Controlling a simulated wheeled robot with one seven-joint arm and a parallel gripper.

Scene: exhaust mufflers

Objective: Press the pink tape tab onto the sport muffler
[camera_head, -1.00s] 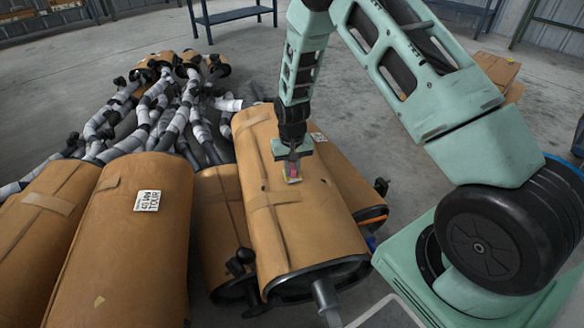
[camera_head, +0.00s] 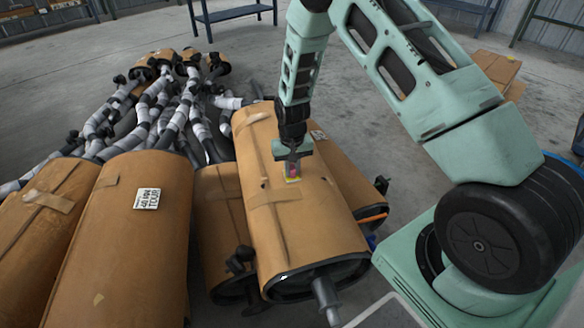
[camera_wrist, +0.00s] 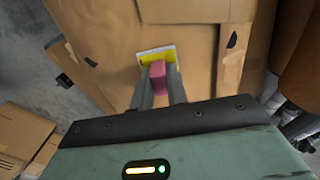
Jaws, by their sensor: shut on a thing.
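The pink tape tab (camera_head: 293,169) is held between the two fingers of my gripper (camera_head: 292,164), just over the middle brown-wrapped muffler (camera_head: 300,225). In the wrist view, my gripper (camera_wrist: 160,88) is shut on the pink tab (camera_wrist: 158,72). Its tip overlaps a yellow patch with a white border (camera_wrist: 150,50) that lies against the brown wrapping (camera_wrist: 205,65). I cannot tell whether the tab touches the wrapping. I cannot read a sport marking on this muffler.
Another wrapped muffler (camera_head: 120,245) with a TOUR label (camera_head: 147,198) lies at the left. A further muffler (camera_head: 345,180) lies close on the right. Grey-white pipes (camera_head: 180,115) crowd behind. A blue bench (camera_head: 232,14) stands at the back. Floor (camera_head: 400,165) is open at the right.

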